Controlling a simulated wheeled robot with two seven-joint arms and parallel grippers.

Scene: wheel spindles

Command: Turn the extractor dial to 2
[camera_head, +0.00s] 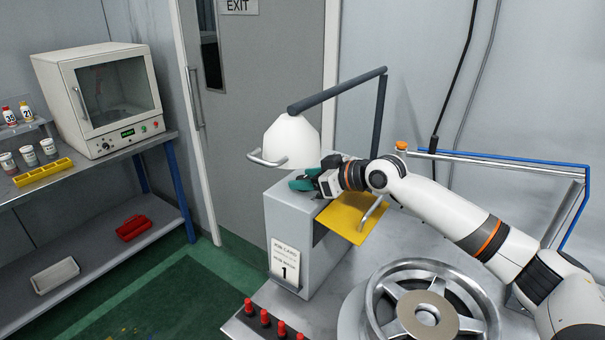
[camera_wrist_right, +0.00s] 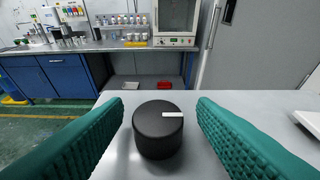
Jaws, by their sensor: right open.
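The extractor dial (camera_wrist_right: 158,130) is a black round knob with a white pointer mark, which points right in the right wrist view. It stands on a grey surface; no numbers are visible around it. My right gripper (camera_wrist_right: 160,118) is open, with its green ridged fingers on either side of the dial and gaps to both. In the head view my right gripper (camera_head: 304,182) is above the grey box (camera_head: 292,226), below the white extractor hood (camera_head: 291,143), and the dial is hidden there. My left gripper is in neither view.
A job card (camera_head: 285,262) reading 1 is on the box front. A yellow panel (camera_head: 345,221) with a handle lies beside my right arm. A spoked wheel (camera_head: 425,305) and several red-topped pegs (camera_head: 265,317) are in front. The oven (camera_head: 100,98) stands left on a bench.

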